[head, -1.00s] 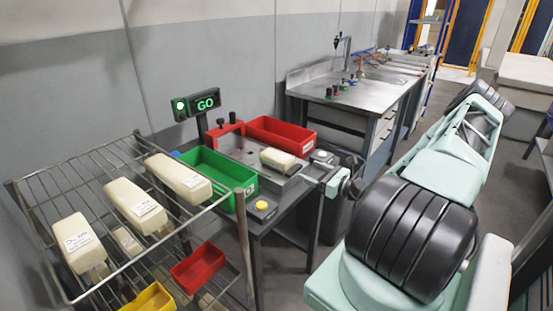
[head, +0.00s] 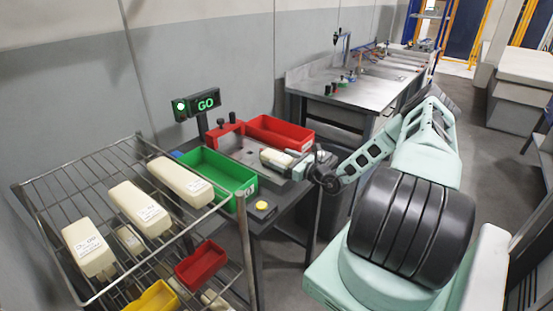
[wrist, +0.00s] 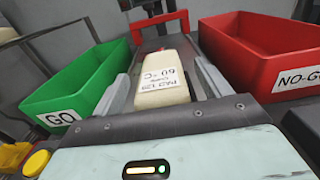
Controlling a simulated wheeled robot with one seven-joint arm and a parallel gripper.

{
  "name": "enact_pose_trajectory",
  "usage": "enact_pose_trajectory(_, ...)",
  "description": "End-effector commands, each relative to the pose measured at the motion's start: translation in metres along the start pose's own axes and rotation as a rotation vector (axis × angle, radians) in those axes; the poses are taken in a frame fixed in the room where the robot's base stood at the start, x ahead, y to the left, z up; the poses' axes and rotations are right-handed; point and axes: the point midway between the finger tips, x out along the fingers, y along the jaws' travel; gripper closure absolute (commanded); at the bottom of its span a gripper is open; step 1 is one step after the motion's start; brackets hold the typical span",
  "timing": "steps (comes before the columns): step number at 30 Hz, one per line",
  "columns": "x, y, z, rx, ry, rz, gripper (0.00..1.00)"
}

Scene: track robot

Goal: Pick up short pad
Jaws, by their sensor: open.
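A short cream pad (wrist: 163,85) with a white printed label lies on the grey fixture between the two bins. In the head view the pad (head: 274,157) is partly covered by my gripper (head: 296,164). In the wrist view my gripper (wrist: 164,78) is open, with one finger on each side of the pad.
The green GO bin (wrist: 75,83) is left of the fixture, the red NO-GO bin (wrist: 262,50) right. The wire rack (head: 75,180) holds several cream pads. A yellow button (head: 262,206) sits on the table edge. The GO sign (head: 205,104) is lit.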

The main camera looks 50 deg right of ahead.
Motion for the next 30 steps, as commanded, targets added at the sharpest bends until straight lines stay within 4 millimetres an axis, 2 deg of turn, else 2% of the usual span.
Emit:
enact_pose_trajectory(4, 0.0, 0.0, 0.0, 0.0, 0.0, -0.001, 0.24)
enact_pose_trajectory(5, 0.0, 0.0, 0.0, 0.0, 0.0, -0.001, 0.29)
enact_pose_trajectory(9, 0.0, 0.0, 0.0, 0.0, 0.0, -0.001, 0.68)
enact_pose_trajectory(10, -0.001, 0.0, 0.0, 0.0, 0.0, -0.001, 0.72)
enact_pose_trajectory(22, -0.001, -0.001, 0.005, -0.002, -0.001, -0.001, 0.72)
enact_pose_trajectory(30, -0.001, -0.002, 0.036, -0.004, -0.002, -0.001, 0.72)
